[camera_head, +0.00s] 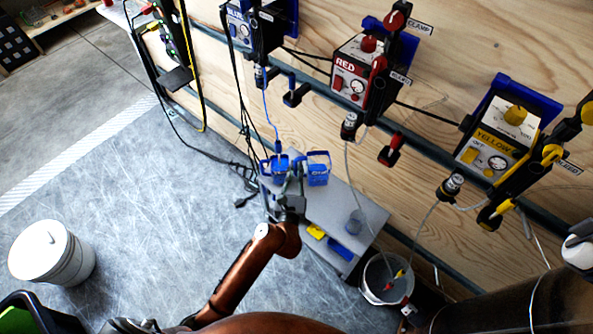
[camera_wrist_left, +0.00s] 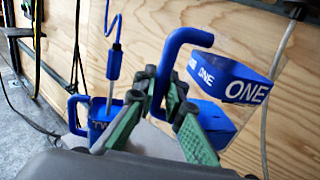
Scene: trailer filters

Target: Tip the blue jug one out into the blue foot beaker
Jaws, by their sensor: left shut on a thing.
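The blue jug one (camera_head: 317,168) is at the right of my left gripper in the head view. In the left wrist view the jug (camera_wrist_left: 247,92) is clear-walled with a blue band marked ONE, a blue handle and blue contents low inside. My left gripper (camera_head: 291,172) is shut on that handle; its green fingers (camera_wrist_left: 165,112) show in the wrist view. I cannot tell if the jug touches the bench. My right gripper is out of view.
Blue jug two (camera_wrist_left: 100,126), with a blue-cabled probe in it, stands close left of my gripper. The grey bench (camera_head: 325,205) has bare room before the beaker. A bucket with hoses (camera_head: 384,279) stands beyond it. Red unit (camera_head: 360,75) and yellow unit (camera_head: 497,138) hang on the wall.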

